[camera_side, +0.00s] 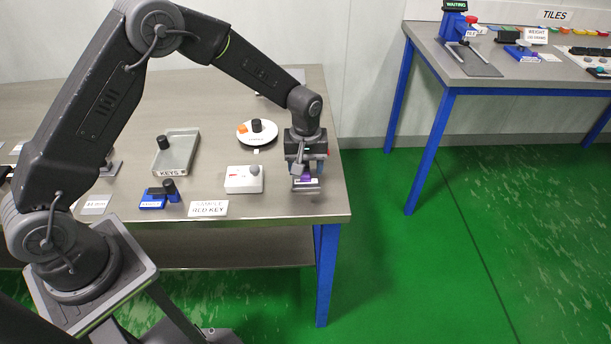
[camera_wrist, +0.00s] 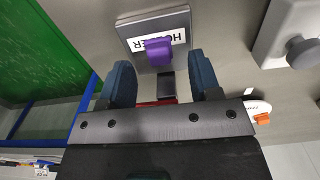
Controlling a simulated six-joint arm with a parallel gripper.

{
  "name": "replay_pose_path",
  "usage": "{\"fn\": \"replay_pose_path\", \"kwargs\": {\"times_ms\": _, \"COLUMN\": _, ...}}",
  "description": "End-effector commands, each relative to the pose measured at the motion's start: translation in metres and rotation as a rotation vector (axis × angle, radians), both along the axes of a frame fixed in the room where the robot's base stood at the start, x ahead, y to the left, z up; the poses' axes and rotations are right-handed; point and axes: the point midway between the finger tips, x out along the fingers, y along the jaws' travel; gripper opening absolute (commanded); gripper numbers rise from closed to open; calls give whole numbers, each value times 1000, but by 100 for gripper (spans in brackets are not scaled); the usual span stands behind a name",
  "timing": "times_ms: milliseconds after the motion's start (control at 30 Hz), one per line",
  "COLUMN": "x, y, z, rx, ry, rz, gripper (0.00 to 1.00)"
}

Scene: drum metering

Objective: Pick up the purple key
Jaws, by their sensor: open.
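The purple key (camera_wrist: 158,52) stands on a grey plate (camera_wrist: 180,20) with a white label that seems to read HOLDER, partly covered by the key. In the wrist view the key has a purple head, and a dark block (camera_wrist: 168,84) shows just below it. My gripper (camera_wrist: 163,78) is open, with one blue-grey finger on each side of the space just short of the key. In the side view my gripper (camera_side: 305,172) is over the right end of the table, and the purple key (camera_side: 306,177) shows small beneath it. I cannot tell whether the fingers touch it.
A white box with a grey knob (camera_side: 243,180) stands left of my gripper. A round white dial (camera_side: 257,133) with an orange piece is behind it. A grey KEYS tray (camera_side: 176,154), blue blocks (camera_side: 152,199) and a RED KEY card (camera_side: 208,208) lie further left. The table's right edge is close.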

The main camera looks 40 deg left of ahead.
Motion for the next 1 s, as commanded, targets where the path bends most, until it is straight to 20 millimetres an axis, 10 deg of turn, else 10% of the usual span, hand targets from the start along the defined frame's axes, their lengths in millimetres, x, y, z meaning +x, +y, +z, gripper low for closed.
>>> {"fn": "replay_pose_path", "kwargs": {"times_ms": 367, "x": 0, "y": 1, "z": -13, "rx": 0, "ry": -1, "rz": 0, "gripper": 57}}
{"fn": "replay_pose_path", "kwargs": {"times_ms": 1000, "x": 0, "y": 1, "z": -13, "rx": 0, "ry": -1, "rz": 0, "gripper": 4}}
